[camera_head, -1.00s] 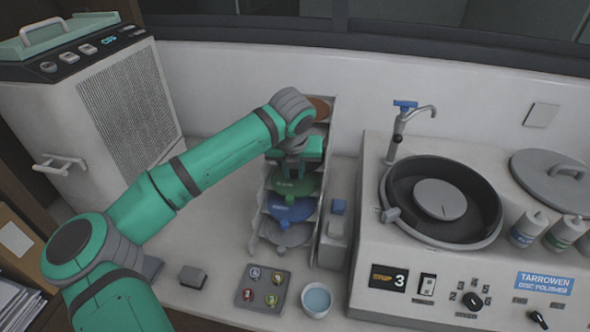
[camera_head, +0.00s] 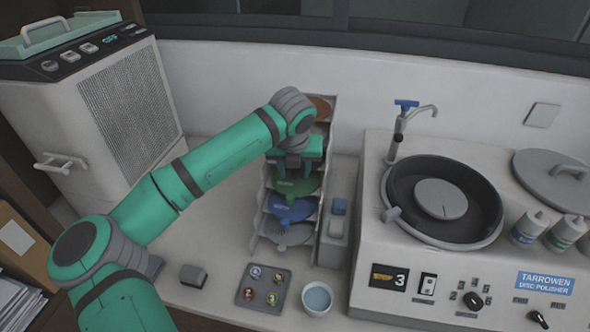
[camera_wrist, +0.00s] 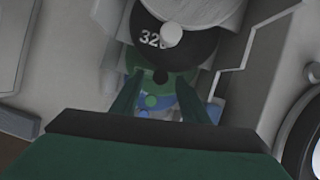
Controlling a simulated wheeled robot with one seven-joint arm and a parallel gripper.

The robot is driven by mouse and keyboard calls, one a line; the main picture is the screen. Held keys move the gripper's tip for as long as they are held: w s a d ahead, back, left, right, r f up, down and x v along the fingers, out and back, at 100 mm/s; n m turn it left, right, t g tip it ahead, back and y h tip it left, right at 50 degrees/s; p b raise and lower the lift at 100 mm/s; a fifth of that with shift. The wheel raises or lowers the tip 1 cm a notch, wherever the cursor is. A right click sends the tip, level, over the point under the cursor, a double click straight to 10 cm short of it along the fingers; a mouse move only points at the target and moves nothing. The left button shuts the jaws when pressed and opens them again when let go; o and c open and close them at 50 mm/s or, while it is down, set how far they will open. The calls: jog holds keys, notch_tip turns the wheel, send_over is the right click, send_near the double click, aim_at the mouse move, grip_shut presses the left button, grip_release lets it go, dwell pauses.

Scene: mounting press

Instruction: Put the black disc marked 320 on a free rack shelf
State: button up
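The black disc marked 320 (camera_wrist: 190,48) shows in the wrist view just beyond my fingertips, with a pale round spot on its face and a small dark knob at its near edge. In the head view my gripper and wrist hide it. My gripper (camera_wrist: 160,88) has its two fingers apart, one on each side of that knob, with gaps visible. In the head view my gripper (camera_head: 293,160) is at the front of the tilted rack (camera_head: 257,205), above a green disc (camera_head: 297,185). A copper disc (camera_head: 320,107) sits at the top, a blue disc (camera_head: 290,207) below the green.
A grey round piece (camera_head: 287,233) is on the lowest level. A grey block with a blue top (camera_head: 338,215) stands right of the rack. A small tray (camera_head: 262,290) and a bowl (camera_head: 317,299) are in front. The polisher (camera_head: 400,255) fills the right.

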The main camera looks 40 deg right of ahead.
jog(key=v, duration=1)
jog(key=shift+s+a+r, duration=0.15)
jog(key=shift+r, duration=0.2)
